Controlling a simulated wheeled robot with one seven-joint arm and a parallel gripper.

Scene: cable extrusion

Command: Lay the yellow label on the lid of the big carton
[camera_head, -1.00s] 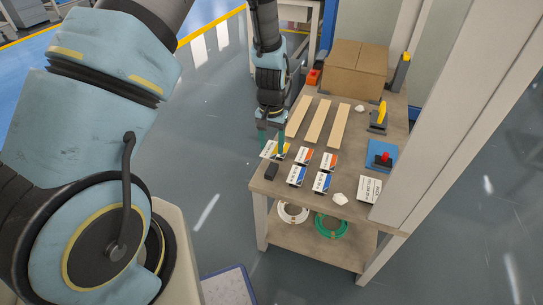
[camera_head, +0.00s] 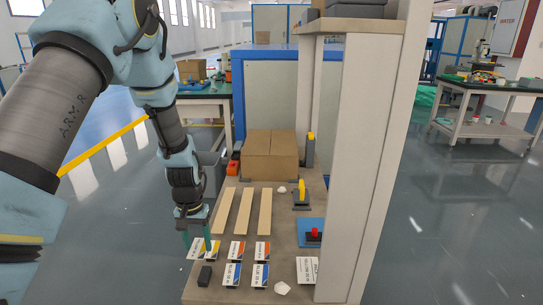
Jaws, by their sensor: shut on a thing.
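The yellow label (camera_head: 196,253), a white card with print and a yellow part, is at the near left of the workbench. My gripper (camera_head: 197,242) points down over it, with its teal fingers at the card, and is shut on it. The fingers hide part of the card, and I cannot tell whether it is clear of the bench top. The big carton (camera_head: 270,167) is a closed brown box at the far end of the same bench. Its lid (camera_head: 270,142) faces up and looks bare.
Three wooden strips (camera_head: 244,211) lie between label and carton. Orange cards (camera_head: 262,250), blue cards (camera_head: 261,274) and a black block (camera_head: 205,275) lie near the label. A yellow-handled tool (camera_head: 302,193) and a blue plate (camera_head: 311,231) are at the right, beside a tall pale post (camera_head: 352,170).

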